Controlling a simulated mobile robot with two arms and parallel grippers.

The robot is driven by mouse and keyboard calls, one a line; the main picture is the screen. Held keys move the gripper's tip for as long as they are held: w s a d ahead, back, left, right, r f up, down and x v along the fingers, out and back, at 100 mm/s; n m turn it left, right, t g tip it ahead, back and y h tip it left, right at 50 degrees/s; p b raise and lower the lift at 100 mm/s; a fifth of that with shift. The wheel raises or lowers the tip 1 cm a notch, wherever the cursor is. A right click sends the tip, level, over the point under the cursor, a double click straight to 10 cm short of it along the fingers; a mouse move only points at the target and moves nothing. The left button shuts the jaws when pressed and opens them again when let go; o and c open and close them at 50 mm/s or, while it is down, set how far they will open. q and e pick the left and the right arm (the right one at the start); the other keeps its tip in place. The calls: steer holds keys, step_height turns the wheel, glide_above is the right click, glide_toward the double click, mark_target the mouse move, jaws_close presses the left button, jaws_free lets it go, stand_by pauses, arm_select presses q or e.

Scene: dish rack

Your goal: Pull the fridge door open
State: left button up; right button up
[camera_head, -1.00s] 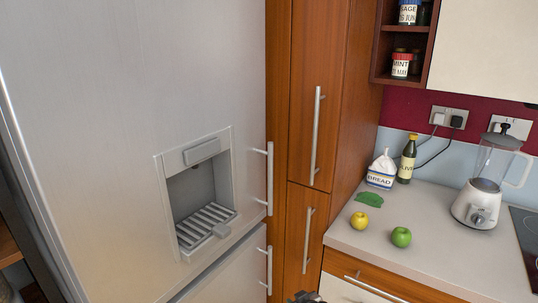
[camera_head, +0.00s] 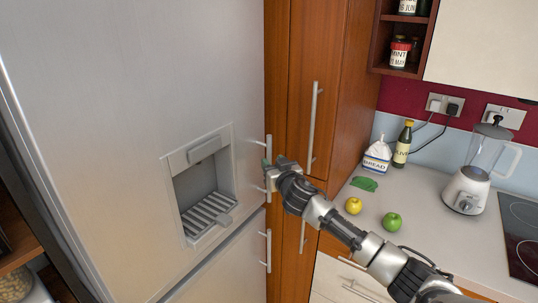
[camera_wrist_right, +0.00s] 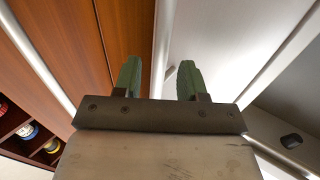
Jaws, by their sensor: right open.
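The fridge door (camera_head: 130,70) is the tall silver panel with a water dispenser (camera_head: 205,185) at the left of the head view. It is shut. Its upright bar handle (camera_head: 268,150) is at the door's right edge. My right gripper (camera_head: 268,170) is at this handle and hides part of it. In the right wrist view, my right gripper's two green fingertips (camera_wrist_right: 160,78) are apart, and the pale handle bar (camera_wrist_right: 163,45) shows between them. I cannot tell whether either finger touches it. My left gripper is not in view.
A lower fridge door has its own handle (camera_head: 265,250). A wooden cupboard with a long handle (camera_head: 313,125) stands just right of the fridge. The counter (camera_head: 420,190) holds a yellow apple (camera_head: 353,205), a green apple (camera_head: 392,221), a bread bag, a bottle and a blender (camera_head: 475,175).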

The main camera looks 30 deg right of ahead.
mark_target(270, 160)
steer(key=shift+w+d+p, duration=0.15)
steer(key=shift+w, duration=0.7)
steer(key=shift+w+d+p, duration=0.15)
steer(key=shift+w, duration=0.7)
jaws_close()
